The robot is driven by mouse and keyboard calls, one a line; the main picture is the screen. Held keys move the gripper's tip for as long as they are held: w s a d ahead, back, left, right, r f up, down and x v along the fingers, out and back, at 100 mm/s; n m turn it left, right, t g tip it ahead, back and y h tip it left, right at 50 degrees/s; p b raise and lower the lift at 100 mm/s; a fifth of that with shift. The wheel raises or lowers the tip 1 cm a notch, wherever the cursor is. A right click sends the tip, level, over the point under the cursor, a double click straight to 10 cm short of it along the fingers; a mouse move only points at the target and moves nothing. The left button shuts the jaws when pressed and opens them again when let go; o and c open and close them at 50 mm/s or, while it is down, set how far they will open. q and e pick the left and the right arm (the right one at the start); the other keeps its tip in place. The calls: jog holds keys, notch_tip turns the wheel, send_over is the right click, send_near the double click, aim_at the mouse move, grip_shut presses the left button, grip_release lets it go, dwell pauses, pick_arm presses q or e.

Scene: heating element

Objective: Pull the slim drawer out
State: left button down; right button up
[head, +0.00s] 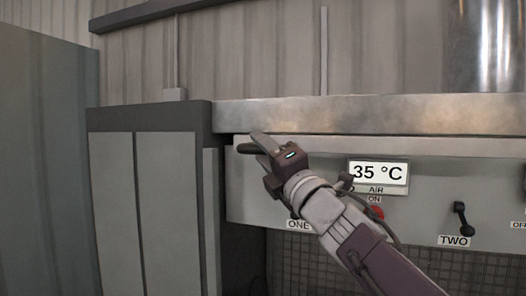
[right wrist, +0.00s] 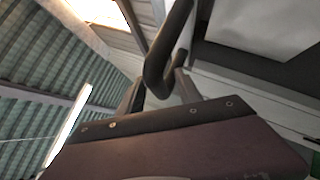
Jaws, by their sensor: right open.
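The slim drawer (head: 420,148) is a light grey strip under the steel worktop. Its dark handle (head: 244,148) sticks out near its left end. My right gripper (head: 260,143) is at this handle, with one pale finger showing across its upper side in the head view. In the right wrist view, the dark curved handle (right wrist: 157,72) passes between the two spread fingers of my right gripper (right wrist: 158,88). The gripper is open around the handle; I cannot tell whether a finger touches it. The drawer front looks flush under the worktop. My left gripper is not in view.
A steel worktop (head: 380,115) lies above the drawer. Below it is a panel with a 35 °C display (head: 378,172), a red button (head: 377,212) and a black knob (head: 462,217). A grey cabinet (head: 170,210) stands at the left. A metal pipe (head: 486,45) rises at the right.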

jog(key=b+v, duration=0.3)
jog(key=v, duration=0.6)
